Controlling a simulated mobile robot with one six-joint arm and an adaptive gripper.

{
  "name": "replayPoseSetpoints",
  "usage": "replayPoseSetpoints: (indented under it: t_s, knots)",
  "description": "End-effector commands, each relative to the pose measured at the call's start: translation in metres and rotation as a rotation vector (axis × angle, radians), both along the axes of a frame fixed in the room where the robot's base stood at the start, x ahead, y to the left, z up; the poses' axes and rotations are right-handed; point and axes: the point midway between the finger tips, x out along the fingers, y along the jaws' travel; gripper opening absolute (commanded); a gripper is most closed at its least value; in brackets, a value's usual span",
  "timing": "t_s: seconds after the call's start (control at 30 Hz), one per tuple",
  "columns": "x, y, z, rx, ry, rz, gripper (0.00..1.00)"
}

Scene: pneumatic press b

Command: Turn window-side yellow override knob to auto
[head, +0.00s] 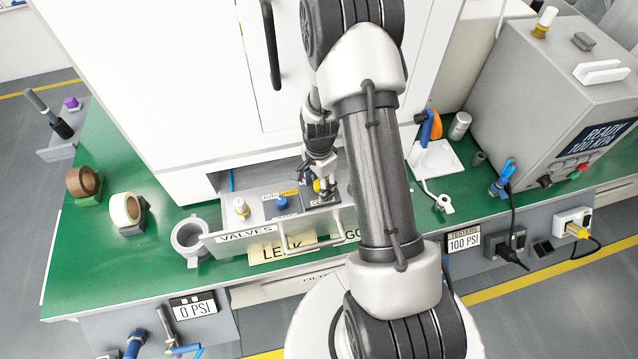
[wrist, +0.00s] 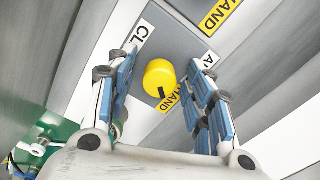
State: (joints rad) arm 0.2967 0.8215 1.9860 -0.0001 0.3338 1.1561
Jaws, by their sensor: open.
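A round yellow knob (wrist: 160,78) sits on a grey panel between my fingers in the wrist view. Its black mark is on its lower side, toward the yellow HAND label (wrist: 171,101). A white label starting "AU" (wrist: 208,60) is to the right, and one starting "CL" (wrist: 144,32) is to the upper left. My gripper (wrist: 162,60) is open, with a blue-padded finger on each side of the knob. I see no clear contact. In the head view the yellow knob (head: 317,186) is partly hidden by my gripper (head: 324,182).
The white cabinet (head: 190,100) rises close behind. A grey cup (head: 190,240) and tape rolls (head: 126,209) stand left on the green bench.

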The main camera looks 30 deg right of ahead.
Motion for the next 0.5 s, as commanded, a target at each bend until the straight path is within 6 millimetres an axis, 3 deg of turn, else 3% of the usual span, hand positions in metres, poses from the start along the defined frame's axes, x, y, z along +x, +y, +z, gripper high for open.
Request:
replayPoseSetpoints:
  t_s: [0.13,0.5]
  knots:
    - [0.0000,0.0000,0.0005,0.000,0.000,0.000,0.47]
    - [-0.0001,0.0001,0.0006,0.000,0.000,0.000,0.22]
